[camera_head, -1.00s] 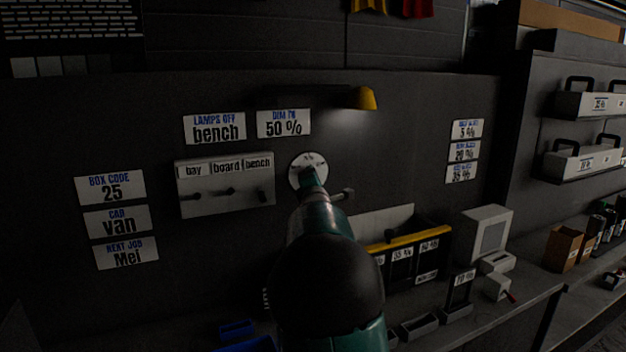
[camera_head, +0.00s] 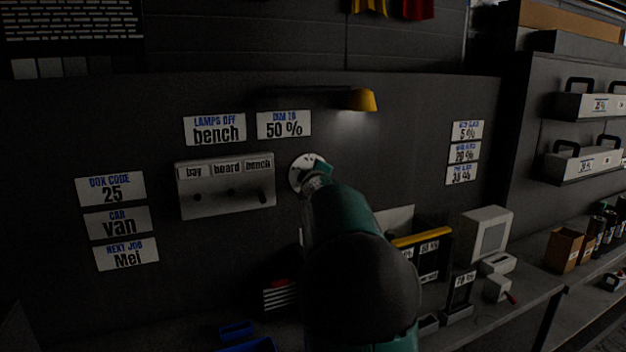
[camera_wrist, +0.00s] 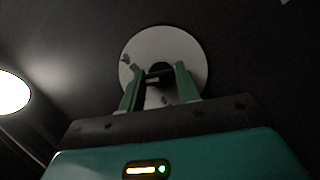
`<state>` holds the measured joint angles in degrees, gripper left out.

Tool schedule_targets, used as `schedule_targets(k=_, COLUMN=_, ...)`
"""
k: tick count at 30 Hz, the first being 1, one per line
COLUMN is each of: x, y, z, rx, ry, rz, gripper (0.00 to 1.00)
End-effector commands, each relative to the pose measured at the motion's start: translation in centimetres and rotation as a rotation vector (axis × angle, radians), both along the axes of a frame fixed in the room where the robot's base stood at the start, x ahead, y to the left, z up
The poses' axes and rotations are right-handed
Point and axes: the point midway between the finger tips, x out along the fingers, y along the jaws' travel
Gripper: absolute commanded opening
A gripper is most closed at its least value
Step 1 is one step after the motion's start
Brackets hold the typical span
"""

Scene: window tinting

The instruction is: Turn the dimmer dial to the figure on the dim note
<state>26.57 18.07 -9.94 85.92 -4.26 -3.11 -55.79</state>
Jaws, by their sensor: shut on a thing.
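The dim note (camera_head: 284,124) on the dark wall reads "DIM TO 50 %". The dimmer dial (camera_head: 296,175) is a pale round plate below it, partly covered by my arm. In the wrist view the dial plate (camera_wrist: 190,50) fills the upper middle, with a dark knob (camera_wrist: 158,68) at its centre. My gripper (camera_wrist: 159,77) has its two green fingers on either side of the knob, shut on it. Small marks show on the plate, but the figures are too blurred to read, so I cannot tell the setting.
A switch box (camera_head: 226,199) labelled bay, board and bench is just left of the dial. A yellow lamp (camera_head: 362,100) juts out above right and is lit. A yellow-edged bin (camera_head: 424,238) and a grey box (camera_head: 486,233) stand on the bench to the right.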

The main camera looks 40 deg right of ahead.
Motion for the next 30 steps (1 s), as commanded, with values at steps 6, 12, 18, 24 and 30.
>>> schedule_targets(k=6, x=-0.22, y=-0.35, z=0.08, rx=0.152, ry=-0.046, rz=-0.004, gripper=0.1)
schedule_targets(k=12, x=-0.2, y=-0.34, z=0.17, rx=0.286, ry=-0.086, rz=-0.004, gripper=0.1)
schedule_targets(k=18, x=-0.13, y=-0.28, z=0.19, rx=0.4, ry=-0.119, rz=-0.002, gripper=0.1)
schedule_targets(k=24, x=-0.09, y=-0.24, z=0.21, rx=0.482, ry=-0.143, rz=-0.001, gripper=0.1)
schedule_targets(k=30, x=-0.03, y=-0.16, z=0.25, rx=0.527, ry=-0.157, rz=0.001, gripper=0.1)
